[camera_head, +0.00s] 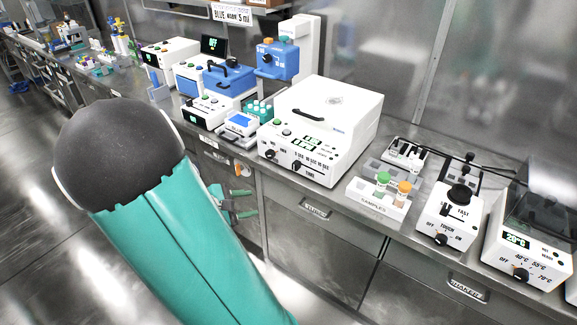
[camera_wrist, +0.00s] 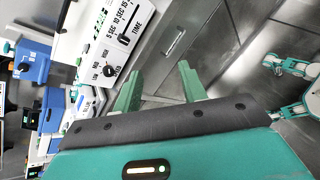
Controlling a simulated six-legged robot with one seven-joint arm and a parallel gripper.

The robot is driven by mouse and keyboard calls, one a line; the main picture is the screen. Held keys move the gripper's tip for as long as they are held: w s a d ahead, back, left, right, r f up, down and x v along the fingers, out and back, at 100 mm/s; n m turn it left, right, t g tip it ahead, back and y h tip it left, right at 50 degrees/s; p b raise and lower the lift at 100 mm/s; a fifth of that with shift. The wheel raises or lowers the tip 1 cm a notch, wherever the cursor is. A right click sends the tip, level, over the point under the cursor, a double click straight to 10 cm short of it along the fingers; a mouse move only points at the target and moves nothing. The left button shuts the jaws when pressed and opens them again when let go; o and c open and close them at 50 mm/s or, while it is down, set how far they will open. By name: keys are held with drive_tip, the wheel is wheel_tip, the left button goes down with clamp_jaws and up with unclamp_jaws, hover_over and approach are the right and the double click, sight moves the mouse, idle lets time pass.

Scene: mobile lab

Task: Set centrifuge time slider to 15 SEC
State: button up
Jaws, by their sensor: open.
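The centrifuge (camera_head: 325,112) is a white box with a closed lid on the bench, in the middle of the head view. Its front panel carries a small black time slider (camera_head: 298,165), near the 5 SEC end of its printed scale. In the wrist view the time slider (camera_wrist: 124,40) is at the upper left, beside the word TIME, with the 10 SEC and 15 SEC marks further up. My gripper (camera_wrist: 160,82) is open and empty, its two green fingers apart from the panel. In the head view my gripper (camera_head: 236,205) is low in front of the bench, partly hidden by my arm.
A black LOW/MID/HIGH knob (camera_wrist: 109,71) sits near the slider. Right of the centrifuge are a samples rack (camera_head: 376,205) with tubes, a vortex shaker (camera_head: 447,215) and a heater (camera_head: 525,245). Blue and white devices (camera_head: 215,75) stand to the left. The floor before the drawers is clear.

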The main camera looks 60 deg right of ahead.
sight(294, 166)
drive_tip(key=d+f+n+h, duration=0.2)
drive_tip(key=d+n, duration=0.1)
drive_tip(key=d, duration=0.5)
drive_tip(key=s+d+f+n+t+h, duration=0.1)
drive_tip(key=d+f+n+h, duration=0.1)
drive_tip(key=d, duration=0.7)
drive_tip(key=d+f+n+t+h, duration=0.1)
drive_tip(key=d+f+n+h, duration=0.1)
drive_tip(key=d+n, duration=0.3)
drive_tip(key=shift+s+d+h, duration=0.15)
drive_tip(key=shift+s+d, duration=0.05)
drive_tip(key=shift+d, duration=0.7)
drive_tip(key=shift+s+d+h, duration=0.15)
drive_tip(key=shift+s+d, duration=0.05)
drive_tip(key=shift+d, duration=0.65)
drive_tip(key=shift+c, duration=0.2)
clamp_jaws()
